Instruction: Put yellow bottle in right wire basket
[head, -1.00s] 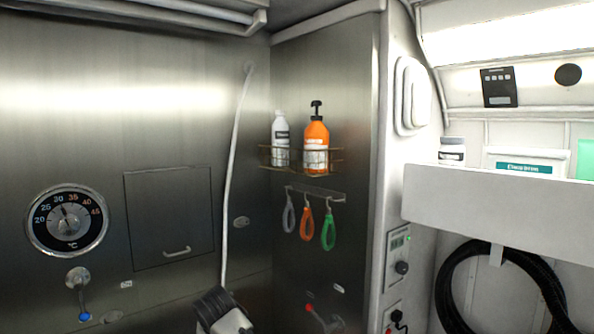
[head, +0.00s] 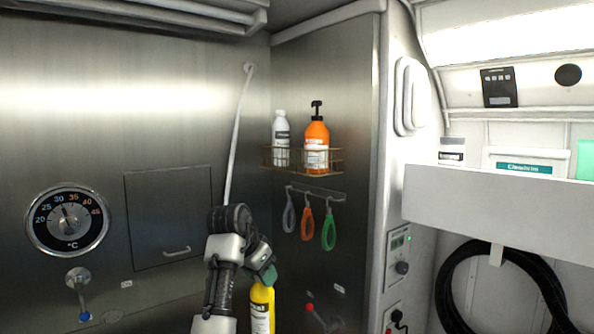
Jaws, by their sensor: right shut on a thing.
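The yellow bottle (head: 262,311) is upright at the lower middle of the head view, its lower end cut off by the picture's bottom edge. My right gripper (head: 263,281) is shut on its top, and the fingers and wrist hide the cap. The wire basket (head: 331,160) is on the steel wall above and to the right of the bottle. It holds a white bottle (head: 281,140) at its left and an orange pump bottle (head: 316,142) at its right. My left gripper is out of view.
Grey, orange and green loops (head: 328,232) hang from a hook rail (head: 318,193) under the basket. A red-tipped tap (head: 318,317) is right of the yellow bottle. A white shelf (head: 500,212) juts out at the right.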

